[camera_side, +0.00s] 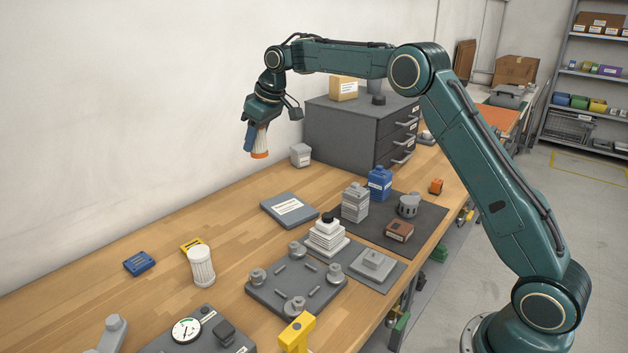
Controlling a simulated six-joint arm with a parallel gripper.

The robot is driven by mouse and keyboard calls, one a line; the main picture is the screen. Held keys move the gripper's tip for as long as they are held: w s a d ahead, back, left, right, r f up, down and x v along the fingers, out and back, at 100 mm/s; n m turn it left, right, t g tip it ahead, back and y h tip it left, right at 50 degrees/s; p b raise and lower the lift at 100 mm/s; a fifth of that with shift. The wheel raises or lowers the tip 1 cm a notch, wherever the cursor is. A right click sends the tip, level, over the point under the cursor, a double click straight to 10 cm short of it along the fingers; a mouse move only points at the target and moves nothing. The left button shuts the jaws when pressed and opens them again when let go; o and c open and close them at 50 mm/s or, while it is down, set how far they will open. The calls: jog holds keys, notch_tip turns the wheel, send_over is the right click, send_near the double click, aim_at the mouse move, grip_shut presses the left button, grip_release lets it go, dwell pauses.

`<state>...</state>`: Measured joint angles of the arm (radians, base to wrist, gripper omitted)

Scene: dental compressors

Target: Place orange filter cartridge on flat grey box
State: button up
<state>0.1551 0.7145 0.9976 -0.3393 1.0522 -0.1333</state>
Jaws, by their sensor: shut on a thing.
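My gripper (257,134) is high over the back left of the bench, pointing down. The flat grey box (276,209) lies on the wooden bench, with a white label on top. It is lower and to the right of the cartridge in the picture, and its top is clear apart from the label.
A small grey lidded tub (300,155) and a dark drawer cabinet (340,135) stand behind the box. The wood left of the box is bare.

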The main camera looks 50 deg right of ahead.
jog(key=d+r+m+h, duration=0.1)
jog(key=d+m, duration=0.2)
jog(key=d, duration=0.6)
send_over(282, 204)
jog(key=s, duration=0.2)
notch_tip(282, 204, down, 20)
dwell(0.5)
jog(key=shift+f, duration=0.15)
jog(key=o, duration=1)
jog(key=shift+o, duration=0.2)
jog(key=v, duration=1.2)
jog(key=shift+s, duration=0.1)
